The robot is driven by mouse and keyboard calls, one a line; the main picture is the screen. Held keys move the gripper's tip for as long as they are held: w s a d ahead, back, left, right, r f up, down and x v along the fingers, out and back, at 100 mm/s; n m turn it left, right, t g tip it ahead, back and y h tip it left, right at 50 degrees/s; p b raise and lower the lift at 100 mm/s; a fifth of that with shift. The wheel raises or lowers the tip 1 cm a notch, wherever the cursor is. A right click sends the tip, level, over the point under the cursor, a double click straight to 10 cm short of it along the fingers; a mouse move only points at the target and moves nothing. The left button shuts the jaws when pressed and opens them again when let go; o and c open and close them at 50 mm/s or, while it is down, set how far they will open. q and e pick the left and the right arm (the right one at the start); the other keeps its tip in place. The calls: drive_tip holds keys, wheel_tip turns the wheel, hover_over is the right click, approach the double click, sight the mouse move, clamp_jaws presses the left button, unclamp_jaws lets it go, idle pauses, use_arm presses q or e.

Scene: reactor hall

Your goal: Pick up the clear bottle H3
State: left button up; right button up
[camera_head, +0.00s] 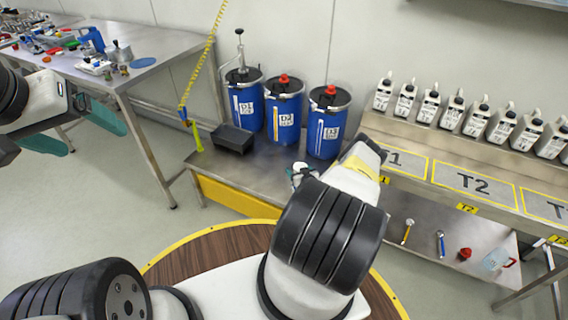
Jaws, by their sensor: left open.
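Blue drums (284,110) and a black bin (232,138) stand on the low steel bench. A marked work surface (474,184) runs below the bottles. The left table (155,47) is cluttered.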

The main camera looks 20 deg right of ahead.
drive_tip(key=c, duration=1.7)
clamp_jaws()
drive_tip(key=shift+r, duration=0.15)
